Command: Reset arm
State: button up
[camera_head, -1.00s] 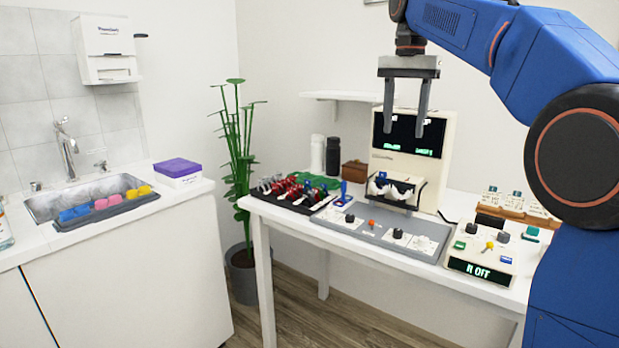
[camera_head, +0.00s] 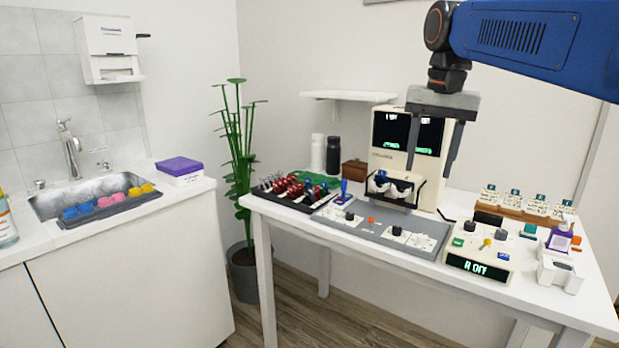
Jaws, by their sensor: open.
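My gripper (camera_head: 431,155) hangs pointing down from my blue arm (camera_head: 540,40), in front of the screen of the white eye-test machine (camera_head: 436,180). Its two dark fingers are spread apart with nothing between them. The machine stands at the back of the white table (camera_head: 375,270) and holds a white pair of goggle-like lenses (camera_head: 393,188) in a dark bracket. The fingers hang above the bracket and overlap the screen in this view; how far they are from the machine is hard to tell.
A plant (camera_head: 237,170) stands left, beside the sink counter (camera_head: 120,230).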

jog(key=s+d+f+n+t, duration=0.1)
jog(key=s+d+f+n, duration=0.1)
jog(key=s+f, duration=1)
jog(key=s+d+f+n+t, duration=0.2)
jog(key=s+f, duration=0.9)
jog(key=f, duration=0.6)
jog(key=shift+s+n, duration=0.4)
jog(key=shift+n, duration=0.1)
